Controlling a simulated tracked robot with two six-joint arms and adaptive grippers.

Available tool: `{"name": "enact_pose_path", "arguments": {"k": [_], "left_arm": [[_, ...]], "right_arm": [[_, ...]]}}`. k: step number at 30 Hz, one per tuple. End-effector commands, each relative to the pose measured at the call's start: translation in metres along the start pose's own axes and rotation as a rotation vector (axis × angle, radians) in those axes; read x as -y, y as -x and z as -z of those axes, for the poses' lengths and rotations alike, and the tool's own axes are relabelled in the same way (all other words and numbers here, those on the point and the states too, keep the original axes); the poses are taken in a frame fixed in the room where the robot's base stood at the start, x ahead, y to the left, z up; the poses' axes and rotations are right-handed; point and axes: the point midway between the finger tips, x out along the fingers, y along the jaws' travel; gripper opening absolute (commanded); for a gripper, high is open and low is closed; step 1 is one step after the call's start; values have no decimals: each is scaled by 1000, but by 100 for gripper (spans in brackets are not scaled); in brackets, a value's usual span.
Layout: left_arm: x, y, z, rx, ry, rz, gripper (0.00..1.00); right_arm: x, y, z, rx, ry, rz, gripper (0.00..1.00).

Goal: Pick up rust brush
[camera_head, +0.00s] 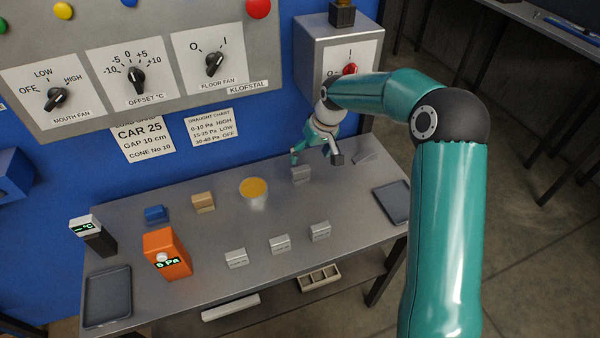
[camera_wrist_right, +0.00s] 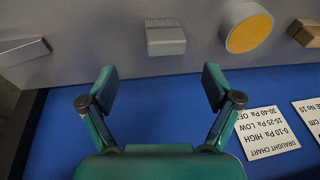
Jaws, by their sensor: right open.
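My right gripper (camera_head: 316,156) is above the back of the grey table, near the blue wall. It is open and empty, with its two fingers spread wide in the right wrist view (camera_wrist_right: 160,82). A small grey block (camera_head: 301,174) lies on the table just in front of it. In the right wrist view this block (camera_wrist_right: 165,40) has a fine-ridged edge like bristles and sits ahead of the gap between the fingers, apart from them. It may be the rust brush, but I cannot tell for sure. My left gripper is not in view.
A grey piece (camera_head: 363,156) lies right of the gripper. A yellow-topped round container (camera_head: 253,188), tan block (camera_head: 203,202) and blue block (camera_head: 156,214) stand left. Several labelled grey blocks (camera_head: 280,244), an orange meter (camera_head: 167,253) and trays (camera_head: 393,202) are also there. The control box (camera_head: 340,50) stands behind.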

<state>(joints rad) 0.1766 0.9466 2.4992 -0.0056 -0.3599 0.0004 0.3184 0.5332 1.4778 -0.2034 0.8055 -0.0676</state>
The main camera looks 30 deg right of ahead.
Motion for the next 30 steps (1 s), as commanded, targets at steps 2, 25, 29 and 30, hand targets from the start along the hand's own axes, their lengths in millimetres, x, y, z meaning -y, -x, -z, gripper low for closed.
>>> {"name": "enact_pose_path", "arguments": {"k": [2,25,29,30], "left_arm": [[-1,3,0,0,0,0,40],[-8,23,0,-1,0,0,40],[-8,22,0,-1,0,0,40],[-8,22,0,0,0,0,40]], "right_arm": [[0,-16,-1,4,-2,0,89],[4,-93,-3,0,-3,-1,89],[4,-94,-2,-1,-3,-2,89],[4,-94,-2,-1,-3,-2,89]]}}
